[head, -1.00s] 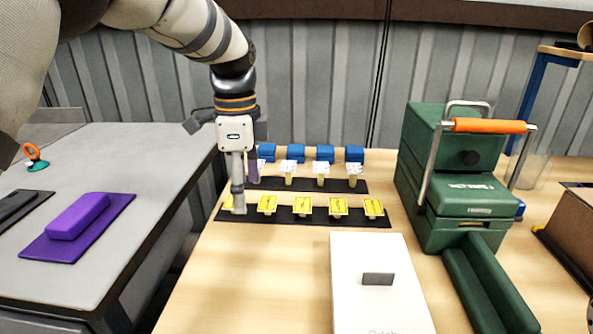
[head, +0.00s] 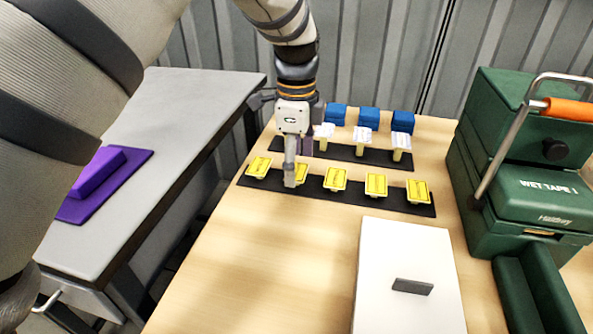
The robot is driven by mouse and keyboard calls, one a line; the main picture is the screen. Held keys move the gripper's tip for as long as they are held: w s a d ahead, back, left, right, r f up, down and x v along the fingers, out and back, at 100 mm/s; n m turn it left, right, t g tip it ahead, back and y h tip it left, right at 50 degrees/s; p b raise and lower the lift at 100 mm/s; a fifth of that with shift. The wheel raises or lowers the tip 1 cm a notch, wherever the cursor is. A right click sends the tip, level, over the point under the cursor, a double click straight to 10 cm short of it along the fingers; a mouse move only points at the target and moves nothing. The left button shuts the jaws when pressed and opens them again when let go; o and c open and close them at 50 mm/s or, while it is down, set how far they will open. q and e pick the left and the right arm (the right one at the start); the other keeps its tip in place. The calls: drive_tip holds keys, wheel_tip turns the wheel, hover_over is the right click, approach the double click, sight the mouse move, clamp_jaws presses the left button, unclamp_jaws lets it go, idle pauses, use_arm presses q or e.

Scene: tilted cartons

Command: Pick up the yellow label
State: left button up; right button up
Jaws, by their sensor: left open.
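Several yellow labels stand in a row on a black strip (head: 353,195) on the wooden table. They include the leftmost label (head: 258,167), a middle label (head: 335,179), another label (head: 376,185) and the rightmost label (head: 417,191). My left gripper (head: 292,182) points down at the row. One finger stands in front of the second yellow label (head: 302,174) from the left and partly hides it. The gripper is open. I cannot tell whether it touches that label. My right gripper is not in view.
Behind stand white-topped pieces (head: 364,138) and blue blocks (head: 369,121). A green wet tape machine (head: 530,190) is at right, and a white box (head: 408,275) in front. A purple block (head: 98,172) lies on the grey table. The front-left wooden tabletop is clear.

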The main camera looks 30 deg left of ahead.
use_arm(q)
drive_tip(key=shift+f, duration=0.35)
idle(0.6)
drive_tip(key=c, duration=0.8)
